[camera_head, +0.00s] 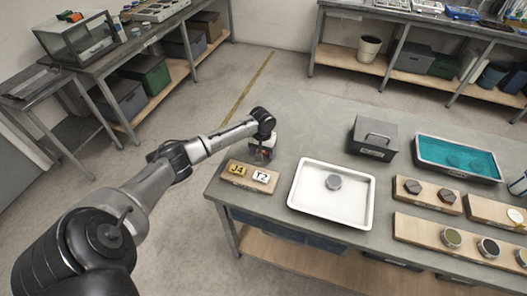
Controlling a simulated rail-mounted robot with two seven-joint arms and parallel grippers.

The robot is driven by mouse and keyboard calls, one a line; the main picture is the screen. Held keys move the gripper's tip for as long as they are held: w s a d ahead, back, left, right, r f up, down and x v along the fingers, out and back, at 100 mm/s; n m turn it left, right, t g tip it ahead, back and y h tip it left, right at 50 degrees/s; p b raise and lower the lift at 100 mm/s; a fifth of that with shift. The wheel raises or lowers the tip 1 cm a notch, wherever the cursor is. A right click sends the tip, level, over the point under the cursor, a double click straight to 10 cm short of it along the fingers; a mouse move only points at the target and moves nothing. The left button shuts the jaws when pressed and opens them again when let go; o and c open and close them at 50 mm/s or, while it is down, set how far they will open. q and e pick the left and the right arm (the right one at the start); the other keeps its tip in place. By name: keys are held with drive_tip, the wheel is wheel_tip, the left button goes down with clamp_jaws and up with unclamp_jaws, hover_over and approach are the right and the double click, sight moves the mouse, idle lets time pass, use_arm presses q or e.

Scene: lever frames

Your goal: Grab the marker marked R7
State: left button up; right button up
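A wooden board (234,182) lies near the table's left edge. On it are a yellow marker that appears to read J4 (237,169) and a white marker that appears to read T2 (261,176). I cannot read R7 on anything in view. My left gripper (260,155) points down just behind the board, above the table's left end. Small reddish and pale patches show at its fingers, but I cannot tell whether they belong to a held thing. The finger gap is too small and dark to judge. My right gripper is not in view.
A white tray (304,207) holding a grey disc (333,182) is right of the board. Behind are a dark grey box (373,135) and a teal tray (440,143). Boards with round and hexagonal pieces (412,187) fill the right side. The table's far left is clear.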

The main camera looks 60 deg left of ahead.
use_arm(q)
drive_tip(key=c, duration=0.6)
drive_tip(key=shift+r, duration=0.1)
